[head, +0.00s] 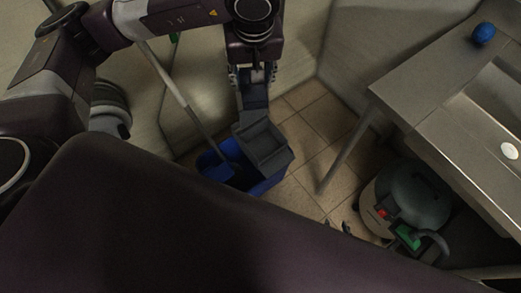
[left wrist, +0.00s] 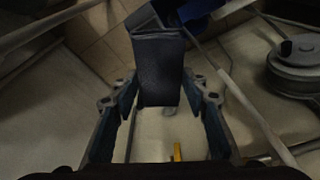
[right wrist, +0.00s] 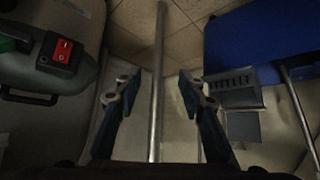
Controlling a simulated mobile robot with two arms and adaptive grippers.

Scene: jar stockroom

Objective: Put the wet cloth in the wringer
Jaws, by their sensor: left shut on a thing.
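My left gripper (head: 254,80) is shut on a dark blue-grey strip that looks like the wet cloth (head: 255,98). In the left wrist view the cloth (left wrist: 158,70) runs out from between the fingers (left wrist: 160,100) and bends at its far end. The grey wringer (head: 264,147) sits on the blue bucket (head: 268,182), right below the gripper. I cannot tell whether the cloth touches it. The right wrist view shows the wringer (right wrist: 235,90) beside the bucket's blue wall (right wrist: 262,45). My right gripper (right wrist: 158,82) is open and empty.
A mop pole (head: 178,92) leans into the bucket. A metal table (head: 425,85) stands at right, with a blue ball (head: 483,33) on it. Its leg (right wrist: 158,60) shows between my right fingers. A vacuum cleaner (head: 418,190) stands under the table. Tiled floor (head: 310,125) is clear between bucket and leg.

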